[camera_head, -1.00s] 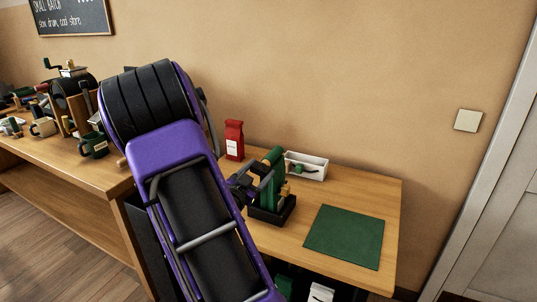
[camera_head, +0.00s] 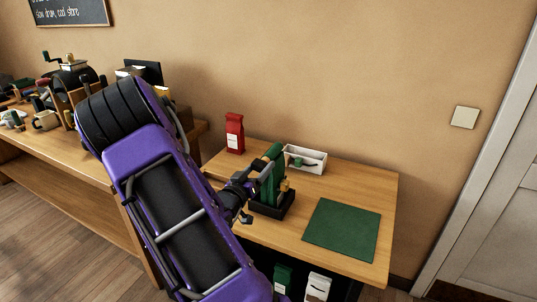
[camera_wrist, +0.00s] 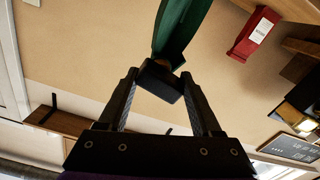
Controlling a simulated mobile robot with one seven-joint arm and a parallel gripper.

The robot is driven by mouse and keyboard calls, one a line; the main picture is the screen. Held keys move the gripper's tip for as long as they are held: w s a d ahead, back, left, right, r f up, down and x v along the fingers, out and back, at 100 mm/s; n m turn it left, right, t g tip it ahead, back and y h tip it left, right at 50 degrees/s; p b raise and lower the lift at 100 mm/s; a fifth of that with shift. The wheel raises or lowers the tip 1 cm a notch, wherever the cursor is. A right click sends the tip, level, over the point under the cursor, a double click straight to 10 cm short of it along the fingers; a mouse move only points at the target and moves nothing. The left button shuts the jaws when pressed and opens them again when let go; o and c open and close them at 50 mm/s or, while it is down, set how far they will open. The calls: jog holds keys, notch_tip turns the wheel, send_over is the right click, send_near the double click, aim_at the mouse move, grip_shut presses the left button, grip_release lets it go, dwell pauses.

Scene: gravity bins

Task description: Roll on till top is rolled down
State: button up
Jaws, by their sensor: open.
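A tall green piece (camera_head: 270,183), which looks like the bag to be rolled, stands in a black holder (camera_head: 272,207) on the small table. Small tan parts show at its right side. My gripper (camera_head: 254,190) is at its left side, partly hidden by my purple arm. In the wrist view my gripper (camera_wrist: 160,84) has its two black fingers spread. A dark block (camera_wrist: 161,80) shows between the fingertips, with the green piece (camera_wrist: 180,28) beyond it. I cannot tell whether the fingers touch either one. The bag's top edge is not clear.
A red bag (camera_head: 235,133) stands at the table's back left. A white tray (camera_head: 305,159) with small items is behind the holder. A green mat (camera_head: 342,230) lies clear at right. Bags (camera_head: 317,287) stand below the table. A cluttered wooden bench (camera_head: 62,150) is at left.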

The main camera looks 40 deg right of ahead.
jog(key=n, duration=0.6)
dwell(0.6)
